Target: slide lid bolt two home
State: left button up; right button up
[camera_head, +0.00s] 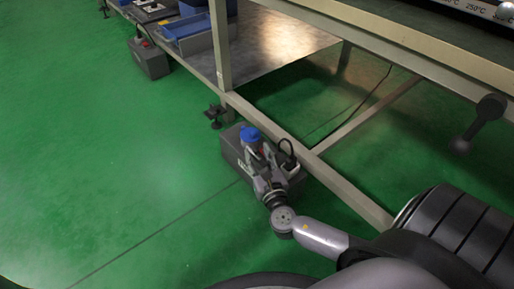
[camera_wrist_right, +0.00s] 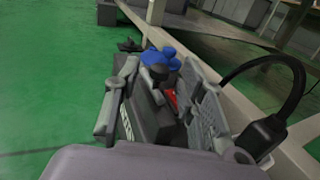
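A dark grey box (camera_head: 232,150) with white lettering stands on the green floor beside the bench's lower rail, with a blue round part (camera_head: 250,133) on its top. My right gripper (camera_head: 261,160) is over the box, pointing down at it. In the right wrist view the two fingers stand apart, with the blue part (camera_wrist_right: 160,58), a black knob (camera_wrist_right: 155,74) and a small red part (camera_wrist_right: 172,98) seen between or beyond them. I cannot make out lid bolt two; the fingers hide part of the box top. My left gripper is not in view.
A black cable (camera_wrist_right: 300,95) loops up beside the right finger. A bench rail (camera_head: 345,188) runs close along the box's right side. A bench leg (camera_head: 220,45) and blue bins (camera_head: 185,32) are farther back.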

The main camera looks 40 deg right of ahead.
grip_shut()
dwell(0.5)
dwell(0.4)
